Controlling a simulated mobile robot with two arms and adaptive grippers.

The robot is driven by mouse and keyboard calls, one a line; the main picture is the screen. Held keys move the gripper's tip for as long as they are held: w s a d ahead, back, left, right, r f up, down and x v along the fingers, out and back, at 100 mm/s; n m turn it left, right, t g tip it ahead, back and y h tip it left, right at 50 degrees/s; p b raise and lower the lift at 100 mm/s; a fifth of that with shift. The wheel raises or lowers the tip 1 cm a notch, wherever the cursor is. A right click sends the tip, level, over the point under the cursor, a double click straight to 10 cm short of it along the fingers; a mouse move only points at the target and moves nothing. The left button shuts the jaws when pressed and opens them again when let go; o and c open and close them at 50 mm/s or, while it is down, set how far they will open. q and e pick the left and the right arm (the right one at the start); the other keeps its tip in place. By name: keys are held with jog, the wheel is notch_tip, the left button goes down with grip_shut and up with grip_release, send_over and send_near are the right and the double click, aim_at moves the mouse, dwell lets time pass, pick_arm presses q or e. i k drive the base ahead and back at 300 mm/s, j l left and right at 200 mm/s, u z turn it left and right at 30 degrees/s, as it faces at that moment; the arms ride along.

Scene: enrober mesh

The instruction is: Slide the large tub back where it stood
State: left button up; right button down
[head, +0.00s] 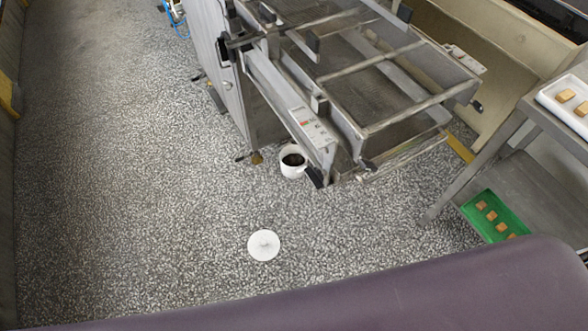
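A white tub (292,162) with dark contents stands upright on the speckled floor, close beside the front corner of the steel machine. Part of its right side is hidden behind the machine's frame. A round white lid or disc (263,245) lies flat on the open floor in front of it, apart from the tub. I cannot tell from this view whether this tub is the large one, as no other tub shows. Neither of my grippers is in view.
The steel machine with its open mesh frame (395,125) overhangs the floor at upper right. A metal table (520,105) at right bears a white tray (545,98), with a green tray (472,208) of tan pieces below. The floor at left is clear.

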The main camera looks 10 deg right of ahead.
aim_at(293, 160)
jog(key=i+j+z, duration=0.15)
jog(key=z, duration=0.25)
jog(key=i+j+z, duration=0.15)
jog(key=j+z, duration=0.25)
jog(key=i+j+z, duration=0.1)
jog(key=z, duration=0.3)
